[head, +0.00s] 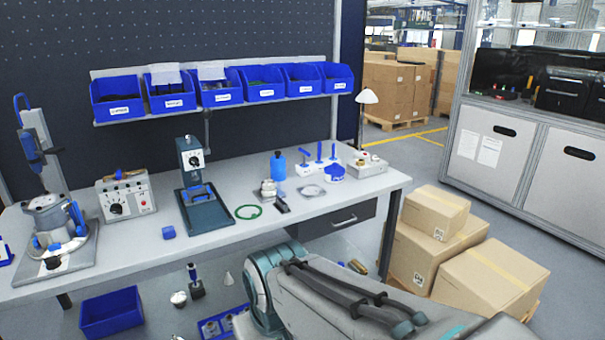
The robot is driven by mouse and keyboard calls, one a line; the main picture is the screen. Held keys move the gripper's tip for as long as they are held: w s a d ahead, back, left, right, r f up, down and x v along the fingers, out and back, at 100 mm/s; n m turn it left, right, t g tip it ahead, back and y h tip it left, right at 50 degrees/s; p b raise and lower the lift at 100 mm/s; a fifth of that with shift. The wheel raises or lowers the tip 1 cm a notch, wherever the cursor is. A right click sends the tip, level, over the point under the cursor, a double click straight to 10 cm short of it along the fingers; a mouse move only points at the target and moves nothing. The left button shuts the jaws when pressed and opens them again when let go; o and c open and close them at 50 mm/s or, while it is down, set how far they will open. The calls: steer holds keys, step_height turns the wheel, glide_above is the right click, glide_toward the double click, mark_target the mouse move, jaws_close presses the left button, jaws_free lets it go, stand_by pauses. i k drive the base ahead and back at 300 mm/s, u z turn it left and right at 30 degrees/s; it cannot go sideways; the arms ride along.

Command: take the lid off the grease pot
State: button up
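A low, round blue tub (334,173) stands on the workbench, right of centre, and looks like the grease pot. It is small in the head view, and I cannot make out its lid as a separate part. My arm crosses the bottom of the view in front of the bench. My gripper is not in view.
The workbench (300,212) holds a blue bottle (278,166), a white rack with blue-handled tools (320,162), a green ring (248,212), a dark press (196,190) and control boxes. Blue bins (265,84) line the shelf above. Cardboard boxes (490,280) stand at right.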

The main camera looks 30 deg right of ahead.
mark_target(334, 169)
steer(key=z, duration=0.7)
steer(key=i, duration=0.65)
steer(key=z, duration=1.15)
steer(key=i, duration=0.85)
steer(key=u, duration=0.4)
steer(key=i, duration=1.05)
steer(key=u, duration=0.85)
